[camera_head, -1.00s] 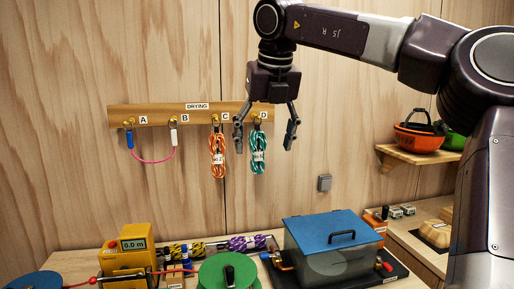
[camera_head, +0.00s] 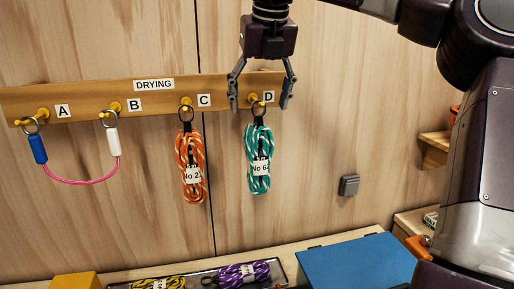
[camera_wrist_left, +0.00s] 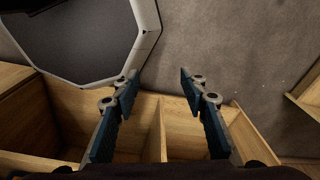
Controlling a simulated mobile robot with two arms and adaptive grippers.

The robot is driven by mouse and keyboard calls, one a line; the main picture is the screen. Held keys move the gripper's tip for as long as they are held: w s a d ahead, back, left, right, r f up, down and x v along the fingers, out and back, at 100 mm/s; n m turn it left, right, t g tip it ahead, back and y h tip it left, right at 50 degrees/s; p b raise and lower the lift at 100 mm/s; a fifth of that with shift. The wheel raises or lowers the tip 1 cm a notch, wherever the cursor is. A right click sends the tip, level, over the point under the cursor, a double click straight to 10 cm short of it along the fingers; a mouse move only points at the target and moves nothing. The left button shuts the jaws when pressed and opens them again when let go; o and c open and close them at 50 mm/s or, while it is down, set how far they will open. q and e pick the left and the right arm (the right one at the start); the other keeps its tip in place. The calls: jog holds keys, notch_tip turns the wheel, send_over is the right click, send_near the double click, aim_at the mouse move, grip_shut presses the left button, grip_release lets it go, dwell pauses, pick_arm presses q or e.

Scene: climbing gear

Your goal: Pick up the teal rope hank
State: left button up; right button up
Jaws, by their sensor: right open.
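The teal rope hank (camera_head: 259,160) hangs from the peg under label D on the wooden rack (camera_head: 60,101) in the head view. It has a white tag reading about "No 6" and a dark loop and ring at its top. My right gripper (camera_head: 259,105) is open and points down. In the picture its two fingers lie on either side of the peg and the hank's ring, above the rope coils. I cannot tell whether the fingers touch anything. My left gripper (camera_wrist_left: 156,95) shows in the left wrist view, open with nothing between its fingers.
An orange rope hank (camera_head: 191,165) hangs from peg C, left of the teal one. A pink cord (camera_head: 82,181) hangs between pegs A and B. Purple (camera_head: 243,272) and yellow (camera_head: 158,284) ropes and a blue lid (camera_head: 357,262) are below. The wall right of the teal hank is mostly bare.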

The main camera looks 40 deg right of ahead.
aim_at(257, 122)
jog(key=shift+w+d+f, duration=0.1)
jog(key=shift+w, duration=0.05)
jog(key=shift+w+f, duration=0.15)
jog(key=shift+f, duration=0.1)
jog(key=shift+f+p, duration=0.3)
jog(key=shift+f, duration=0.15)
jog(key=shift+w+d+f+p, duration=0.2)
jog(key=shift+w+f+p, duration=0.05)
jog(key=shift+f+p, duration=0.4)
jog(key=p+x, duration=0.1)
jog(key=x, duration=0.2)
jog(key=shift+w+d+f+p, duration=0.2)
jog(key=shift+w+p, duration=0.15)
jog(key=shift+w+d+f, duration=0.15)
jog(key=shift+f, duration=0.2)
jog(key=shift+r, duration=0.1)
jog(key=c, duration=0.4)
pick_arm(q)
jog(key=r, duration=0.1)
jog(key=s+r, duration=0.1)
jog(key=r, duration=0.1)
jog(key=shift+s+a+r, duration=0.1)
jog(key=shift+a+r, duration=0.1)
jog(key=shift+r, duration=0.05)
pick_arm(e)
jog(key=c, duration=1.6)
pick_arm(q)
jog(key=shift+f, duration=0.1)
pick_arm(e)
jog(key=shift+o, duration=0.2)
